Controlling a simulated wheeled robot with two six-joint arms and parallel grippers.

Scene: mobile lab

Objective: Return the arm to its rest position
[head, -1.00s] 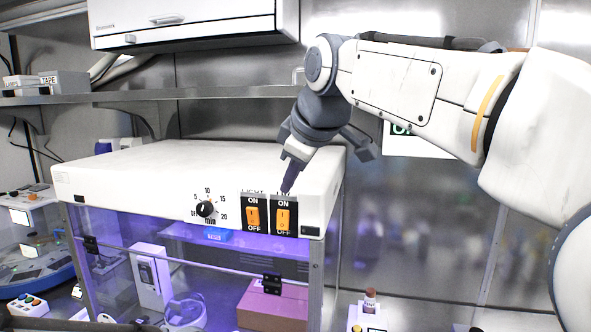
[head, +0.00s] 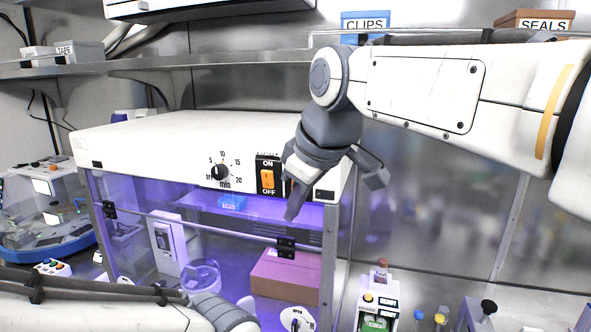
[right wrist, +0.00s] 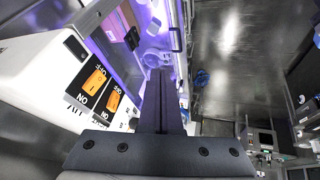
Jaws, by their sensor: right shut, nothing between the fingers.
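My right arm (head: 425,88) reaches in from the right in the head view. Its gripper (head: 291,214) is shut and empty, pointing down in front of the right end of the white cabinet (head: 190,140). It hides the rightmost switch in the head view. In the right wrist view the shut fingers (right wrist: 160,80) point away, with two orange rocker switches (right wrist: 94,80) to their left. My left arm (head: 90,312) shows along the bottom left of the head view; its fingers are not in view.
The cabinet glows violet inside and holds a pink box (head: 285,277). A dial (head: 220,172) is on its front. A shelf (head: 200,60) with a blue CLIPS bin (head: 364,22) runs above. Small devices and bottles (head: 440,318) stand at the lower right.

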